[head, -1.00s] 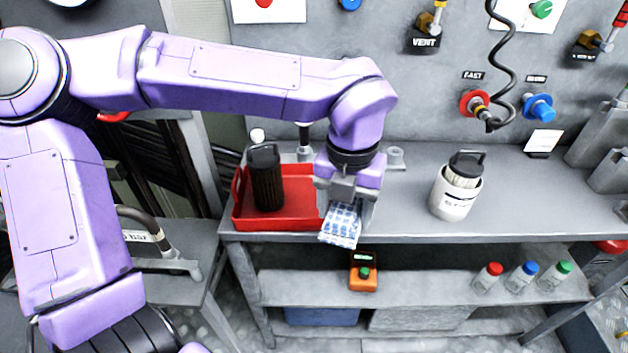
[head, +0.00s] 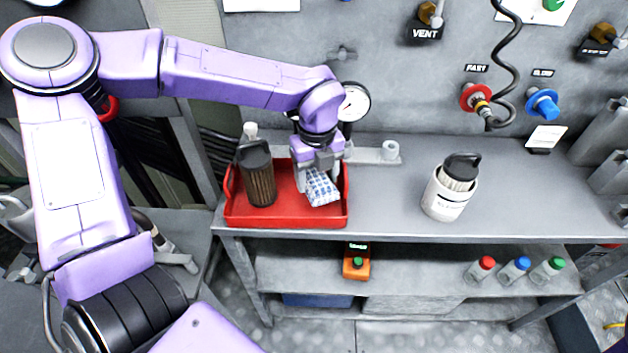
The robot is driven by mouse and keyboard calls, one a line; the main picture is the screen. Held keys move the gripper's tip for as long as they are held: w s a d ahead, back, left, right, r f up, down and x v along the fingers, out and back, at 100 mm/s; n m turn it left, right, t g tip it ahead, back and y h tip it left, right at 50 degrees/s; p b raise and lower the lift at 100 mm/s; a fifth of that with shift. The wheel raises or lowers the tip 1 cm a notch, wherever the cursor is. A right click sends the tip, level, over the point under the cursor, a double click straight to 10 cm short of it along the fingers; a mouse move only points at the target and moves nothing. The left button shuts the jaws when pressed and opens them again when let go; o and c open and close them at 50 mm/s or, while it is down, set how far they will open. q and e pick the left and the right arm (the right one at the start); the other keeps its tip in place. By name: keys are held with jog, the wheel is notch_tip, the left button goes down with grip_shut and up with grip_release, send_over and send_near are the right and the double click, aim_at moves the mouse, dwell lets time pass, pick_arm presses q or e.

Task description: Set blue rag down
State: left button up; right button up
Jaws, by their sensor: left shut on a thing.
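The blue rag (head: 322,188) is a blue-and-white checked cloth. My left gripper (head: 318,172) is shut on it and points down over the right part of the red tray (head: 285,218) on the bench. The rag hangs from the fingers inside the tray's outline; I cannot tell whether it touches the tray floor. The fingertips are partly hidden by the cloth. My right gripper is not in view.
A dark ribbed canister (head: 260,180) stands in the tray's left part. A white canister (head: 449,190) stands on the bench (head: 395,215) to the right, with clear bench between. A gauge (head: 354,102) is behind my wrist. The lower shelf holds an orange device (head: 356,265) and several capped bottles.

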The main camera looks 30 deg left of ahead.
aim_at(314, 169)
pick_arm(q)
jog(key=shift+w+a+f, duration=0.15)
jog(key=shift+a+f, duration=0.1)
jog(key=shift+f, duration=0.05)
jog(key=f, duration=0.3)
jog(key=shift+w+a+f, duration=0.25)
jog(key=shift+a+f, duration=0.15)
jog(key=shift+f, duration=0.2)
jog(key=shift+f, duration=0.1)
jog(key=o, duration=1)
jog(key=shift+o, duration=0.2)
notch_tip(314, 169, up, 12)
jog(key=shift+r, duration=0.15)
